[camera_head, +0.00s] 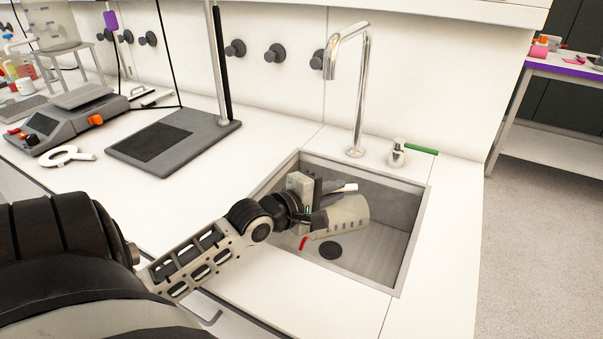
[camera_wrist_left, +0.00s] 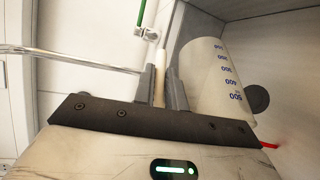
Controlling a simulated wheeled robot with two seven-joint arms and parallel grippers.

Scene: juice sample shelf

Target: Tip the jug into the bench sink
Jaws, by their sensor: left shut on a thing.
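The jug (camera_head: 347,214) is pale, with blue marks that show in the left wrist view (camera_wrist_left: 207,60). It lies tilted nearly on its side within the sink opening, its mouth end low and to the left. My left gripper (camera_head: 318,198) is shut on the jug's handle, which stands between the fingers in the left wrist view (camera_wrist_left: 160,77). A short red streak (camera_head: 303,242) shows at the mouth end; I cannot tell whether it is liquid. The bench sink (camera_head: 395,255) is a grey basin with a dark round drain (camera_head: 330,250). My right gripper is out of view.
A tall chrome faucet (camera_head: 363,95) stands behind the sink, with a green-handled tap (camera_head: 398,152) beside it. A dark stand base (camera_head: 172,142), a white ring-shaped item (camera_head: 68,157) and a grey device (camera_head: 65,118) occupy the left bench. The bench between stand and sink is clear.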

